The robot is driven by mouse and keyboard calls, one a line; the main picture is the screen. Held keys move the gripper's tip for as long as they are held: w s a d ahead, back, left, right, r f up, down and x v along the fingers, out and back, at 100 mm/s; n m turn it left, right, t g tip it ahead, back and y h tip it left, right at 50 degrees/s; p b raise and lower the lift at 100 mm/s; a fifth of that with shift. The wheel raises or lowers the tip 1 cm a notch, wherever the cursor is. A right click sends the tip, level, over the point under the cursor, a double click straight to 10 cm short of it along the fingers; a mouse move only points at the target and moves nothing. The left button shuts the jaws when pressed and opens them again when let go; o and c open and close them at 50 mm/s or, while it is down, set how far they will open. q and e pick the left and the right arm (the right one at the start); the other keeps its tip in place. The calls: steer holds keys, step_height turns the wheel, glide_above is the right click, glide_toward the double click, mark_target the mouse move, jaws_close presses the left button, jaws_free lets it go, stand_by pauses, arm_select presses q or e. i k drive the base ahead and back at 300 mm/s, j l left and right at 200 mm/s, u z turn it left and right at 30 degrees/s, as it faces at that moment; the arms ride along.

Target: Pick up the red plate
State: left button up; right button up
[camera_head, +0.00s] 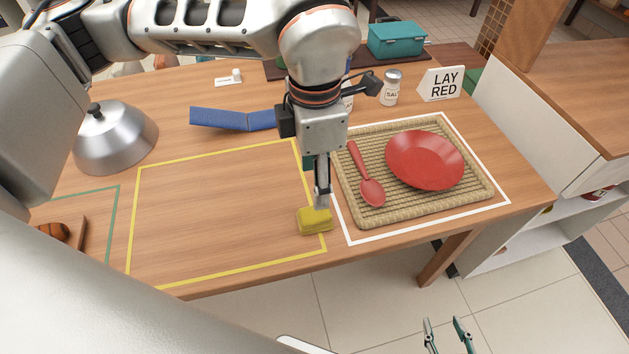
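The red plate (424,160) lies in a woven tray (459,207) on the right part of the wooden table. A red spoon (372,190) lies in the tray, left of the plate. My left gripper (321,200) points down left of the tray, away from the plate. Its fingertips are at a yellow block (315,222) on the yellow outline; the side-on view hides whether they grip it. My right gripper (447,330) is at the bottom edge, over the floor in the picture, with its fingers apart and nothing between them.
A salt shaker (391,87), a "LAY RED" sign (440,84) and a teal box (397,39) stand behind the tray. A blue folded item (232,119) and a metal dome (115,137) are further left. The yellow-outlined area is mostly clear. A counter (575,85) stands at right.

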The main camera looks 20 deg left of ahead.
mark_target(425, 160)
steer(key=k, duration=1)
